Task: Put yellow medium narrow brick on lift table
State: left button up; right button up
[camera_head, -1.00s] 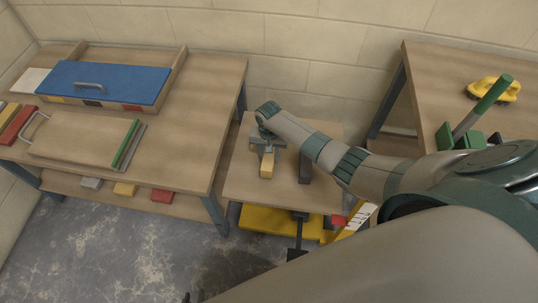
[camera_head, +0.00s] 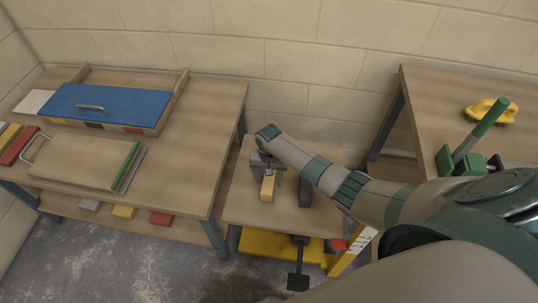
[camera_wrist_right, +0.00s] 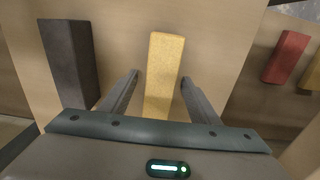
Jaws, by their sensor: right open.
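A yellow narrow brick (camera_head: 268,187) rests on the wooden top of the lift table (camera_head: 247,212). My right gripper (camera_head: 267,172) is just above the table top, over the brick's far end. In the right wrist view the yellow brick (camera_wrist_right: 164,75) lies between the two open fingers of the gripper (camera_wrist_right: 158,82), with a gap on each side. The far part of the brick in the head view is hidden by the gripper. My left gripper is not in view.
A dark brick (camera_head: 305,192) stands on the lift table right of the yellow one; it also shows in the wrist view (camera_wrist_right: 70,60). A workbench (camera_head: 190,150) with a blue-lidded box (camera_head: 105,105) is at left. Another table (camera_head: 440,90) holds green tools at right.

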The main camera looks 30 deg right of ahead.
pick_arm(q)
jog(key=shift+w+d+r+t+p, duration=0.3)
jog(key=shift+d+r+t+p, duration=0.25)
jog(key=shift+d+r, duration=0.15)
pick_arm(e)
notch_tip(320, 180, up, 17)
jog(key=shift+s+f, duration=0.1)
jog(key=shift+f, duration=0.1)
